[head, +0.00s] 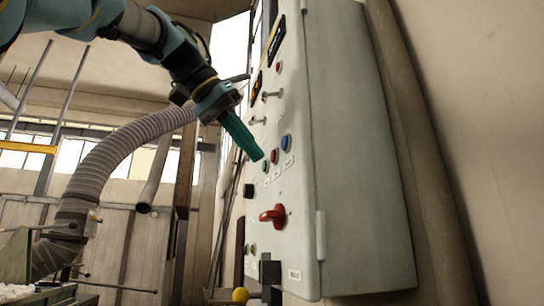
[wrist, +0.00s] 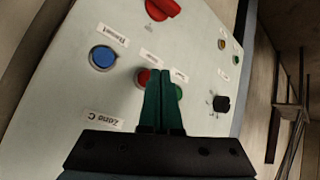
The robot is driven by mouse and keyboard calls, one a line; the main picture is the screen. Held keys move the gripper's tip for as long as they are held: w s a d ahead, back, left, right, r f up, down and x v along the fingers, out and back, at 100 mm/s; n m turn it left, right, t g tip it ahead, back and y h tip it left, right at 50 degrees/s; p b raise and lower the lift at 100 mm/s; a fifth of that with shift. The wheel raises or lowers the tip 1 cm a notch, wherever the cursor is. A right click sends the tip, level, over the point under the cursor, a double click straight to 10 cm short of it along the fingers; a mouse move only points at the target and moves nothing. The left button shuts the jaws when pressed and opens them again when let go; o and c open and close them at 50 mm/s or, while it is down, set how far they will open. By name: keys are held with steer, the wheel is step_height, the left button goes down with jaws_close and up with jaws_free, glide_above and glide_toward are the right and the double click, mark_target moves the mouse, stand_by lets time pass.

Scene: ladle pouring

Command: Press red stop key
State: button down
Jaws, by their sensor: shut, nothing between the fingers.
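The red key (head: 274,156) sits on the panel face between a green key (head: 265,166) and a blue key (head: 287,142). In the wrist view the red key (wrist: 142,76) shows partly behind the left green finger, and the green key (wrist: 179,92) peeks out on the right. My gripper (head: 260,156) is shut and empty, its green fingers pointing at the panel close to the green and red keys. In the wrist view the fingertips of my gripper (wrist: 165,71) lie between those two keys. Whether they touch the panel I cannot tell.
The pale control cabinet (head: 355,150) stands along the wall. A red rotary handle (head: 273,215) juts out below the keys. The blue key (wrist: 102,58) is left of the red one. A black knob (wrist: 221,103) sits at right. A thick ribbed hose (head: 120,145) curves at left.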

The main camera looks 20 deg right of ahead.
steer(key=shift+a, duration=0.1)
steer(key=shift+w+a, duration=0.15)
steer(key=shift+a, duration=1.05)
steer(key=shift+w+a, duration=0.15)
steer(key=shift+a, duration=1.05)
steer(key=shift+w, duration=0.1)
steer(key=w+a+f+n+y, duration=0.25)
steer(key=w+f, duration=0.25)
steer(key=f, duration=0.5)
steer(key=w+a+f+n+t+y, duration=0.1)
steer(key=w+f+n, duration=0.3)
steer(key=f, duration=0.5)
steer(key=w+a+f+n+y, duration=0.1)
steer(key=w+a+f, duration=0.1)
steer(key=w+f, duration=0.6)
steer(key=s+a+f+n+y, duration=0.1)
steer(key=s+a+f, duration=0.2)
steer(key=f, duration=0.7)
steer(key=s+a+f+n+y, duration=0.1)
steer(key=s+a+f, duration=0.3)
steer(key=f, duration=0.6)
steer(key=s+a+f+n+g+y, duration=0.1)
steer(key=s+a+f, duration=0.3)
steer(key=f, duration=0.6)
steer(key=shift+a+f+y, duration=0.2)
steer(key=shift+a+y, duration=0.55)
steer(key=shift+a, duration=0.2)
steer(key=c, duration=1.6)
jaws_free()
steer(key=shift+w, duration=0.1)
